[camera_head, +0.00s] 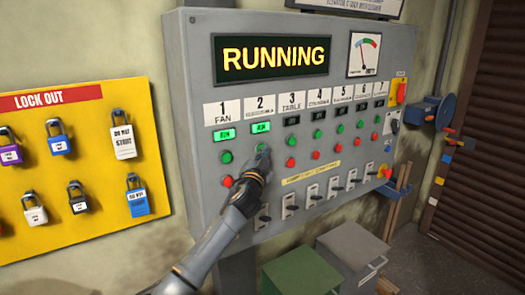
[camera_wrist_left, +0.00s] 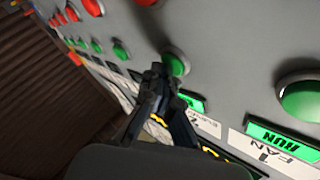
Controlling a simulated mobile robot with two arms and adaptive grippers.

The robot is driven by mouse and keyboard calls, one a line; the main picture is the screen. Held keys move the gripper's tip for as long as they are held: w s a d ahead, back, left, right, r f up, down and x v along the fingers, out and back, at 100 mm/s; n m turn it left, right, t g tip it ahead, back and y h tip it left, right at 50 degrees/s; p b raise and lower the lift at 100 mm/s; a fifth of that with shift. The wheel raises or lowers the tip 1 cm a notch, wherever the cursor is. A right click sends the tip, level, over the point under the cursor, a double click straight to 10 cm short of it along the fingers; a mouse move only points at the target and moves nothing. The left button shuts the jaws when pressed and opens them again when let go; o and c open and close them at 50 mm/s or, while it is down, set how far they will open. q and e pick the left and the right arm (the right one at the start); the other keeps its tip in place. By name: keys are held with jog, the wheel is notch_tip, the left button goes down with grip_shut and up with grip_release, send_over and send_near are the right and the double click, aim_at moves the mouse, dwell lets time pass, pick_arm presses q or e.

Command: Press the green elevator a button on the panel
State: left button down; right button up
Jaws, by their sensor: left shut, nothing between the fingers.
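The grey control panel (camera_head: 197,75) has numbered columns of buttons. Column 1 reads FAN and column 3 reads TABLE; the small word under 2 is too small to read surely. My left gripper (camera_head: 263,156) is shut and empty, its tip at the green button of column 2, which it largely hides. In the left wrist view the closed fingertips (camera_wrist_left: 160,76) are right beside that green button (camera_wrist_left: 178,64); I cannot tell whether they touch it. The green RUN lamps over column 1 (camera_head: 224,135) and column 2 (camera_head: 261,128) are lit. My right gripper is not in view.
The fan's green button (camera_head: 225,157) and red button (camera_head: 226,181) sit to the left. Red buttons and several levers (camera_head: 290,205) lie below. A yellow lockout board (camera_head: 85,200) hangs at left. Green (camera_head: 300,272) and grey (camera_head: 352,245) boxes stand below the panel.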

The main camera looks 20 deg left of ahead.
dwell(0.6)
pick_arm(q)
jog(key=shift+s+d, duration=0.5)
jog(key=shift+d, duration=0.05)
jog(key=shift+d+f, duration=0.1)
jog(key=shift+d, duration=0.05)
jog(key=s+d, duration=0.1)
jog(key=d, duration=0.1)
jog(key=s+d, duration=0.1)
jog(key=s, duration=0.1)
jog(key=shift+d, duration=0.4)
dwell(0.5)
